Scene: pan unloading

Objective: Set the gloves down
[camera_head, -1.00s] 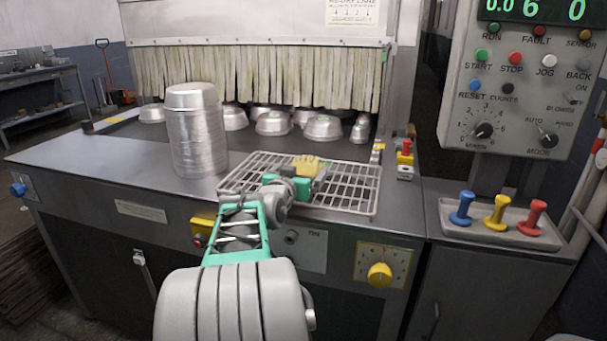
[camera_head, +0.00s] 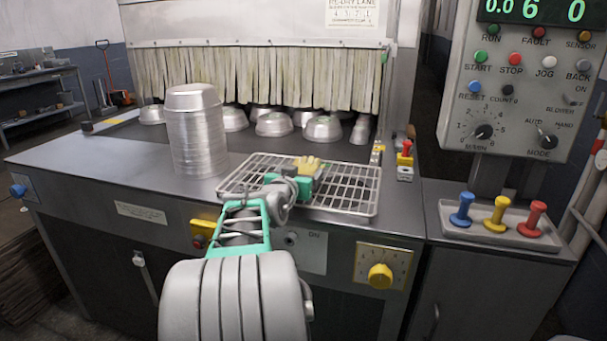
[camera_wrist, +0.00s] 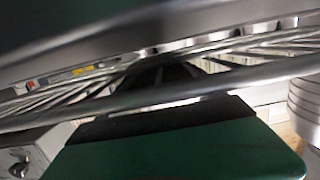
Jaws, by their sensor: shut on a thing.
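The yellow gloves (camera_head: 307,163) show as a small patch at the far end of my gripper (camera_head: 310,174), over the wire rack (camera_head: 345,196). My gripper is shut on the gloves, and its green body hides part of them. I cannot tell whether the gloves touch the rack wires. In the wrist view the dark fingers of my gripper (camera_wrist: 165,76) point away beyond the green housing, close to the bars of the rack (camera_wrist: 150,98). The gloves cannot be made out there.
A tall stack of metal pans (camera_head: 196,135) stands left of the rack. Several upturned pans (camera_head: 274,125) sit behind, under the strip curtain (camera_head: 255,78). A red-topped switch (camera_head: 405,157) is right of the rack. A tray (camera_head: 515,240) with coloured plungers stands farther right.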

